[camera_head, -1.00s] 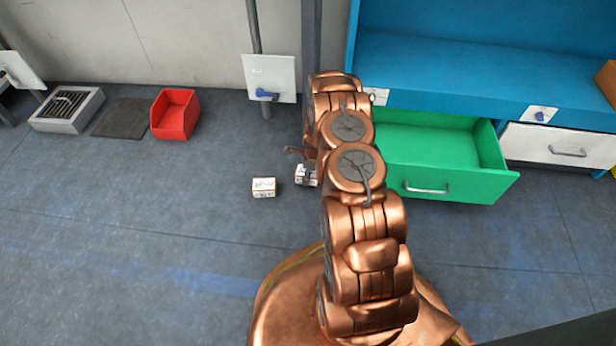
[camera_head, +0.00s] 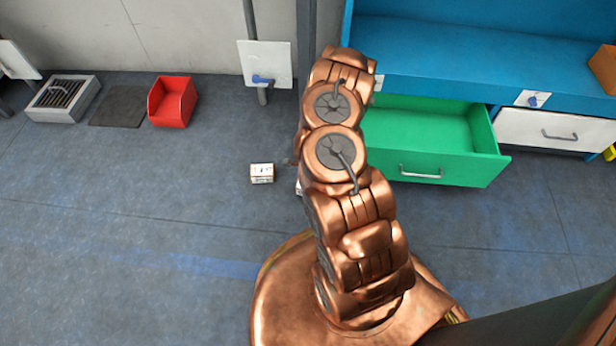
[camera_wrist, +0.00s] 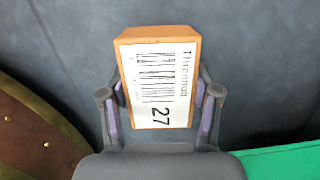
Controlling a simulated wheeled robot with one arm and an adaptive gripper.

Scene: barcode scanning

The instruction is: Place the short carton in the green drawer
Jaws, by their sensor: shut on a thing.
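My gripper (camera_wrist: 162,100) is shut on a carton (camera_wrist: 160,62), with a finger on either side of it. The carton is orange-brown, with a white label showing a barcode and "27" towards the camera. In the head view only a small white bit of it (camera_head: 298,187) shows beside my arm, and my gripper is mostly hidden there. The green drawer (camera_head: 435,168) is pulled open, to the right of my arm, and looks empty where it shows. A green surface (camera_wrist: 285,162) shows at the lower right of the wrist view.
Another small white-labelled carton (camera_head: 262,173) lies on the floor, left of my arm. A red bin (camera_head: 172,103) and a grey grated box (camera_head: 63,99) stand further left. A white drawer (camera_head: 550,133) beside the green one is shut. The blue cabinet (camera_head: 470,55) is above.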

